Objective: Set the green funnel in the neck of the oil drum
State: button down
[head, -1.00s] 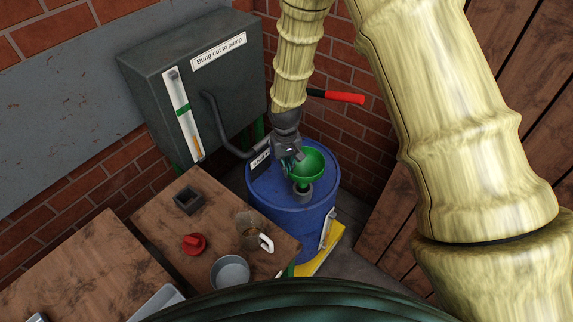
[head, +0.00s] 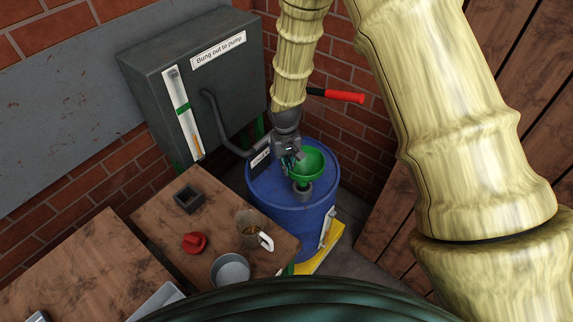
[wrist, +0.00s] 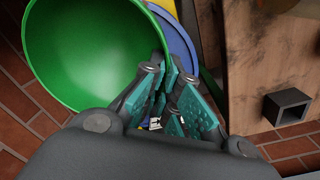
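The green funnel (head: 313,161) stands over the grey neck (head: 303,195) on top of the blue oil drum (head: 290,218). Its lower end appears to be inside the neck, and the spout is hidden. My gripper (head: 293,156) is at the funnel's left rim, with its teal finger pads showing. In the wrist view the funnel (wrist: 95,50) fills the upper left, and my gripper's fingers (wrist: 175,80) are parted beside its rim. Whether a finger still touches the funnel I cannot tell. A strip of the drum (wrist: 180,42) shows behind.
A wooden table left of the drum holds a mug (head: 250,228), a red bung (head: 194,243), a grey bowl (head: 230,270) and a dark square block (head: 188,199). A grey cabinet (head: 185,75) with a bent pipe stands behind. A red-handled lever (head: 344,96) is near my wrist.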

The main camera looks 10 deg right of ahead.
jog(key=shift+f, duration=0.15)
jog(key=shift+f+b, duration=0.5)
jog(key=shift+f, duration=0.75)
jog(key=shift+f+b, duration=0.45)
jog(key=shift+f, duration=0.05)
jog(key=shift+f+b, duration=0.65)
jog(key=shift+f, duration=0.8)
dwell(1.3)
dwell(0.4)
jog(key=c, duration=1.6)
grip_release()
jog(key=shift+c, duration=0.2)
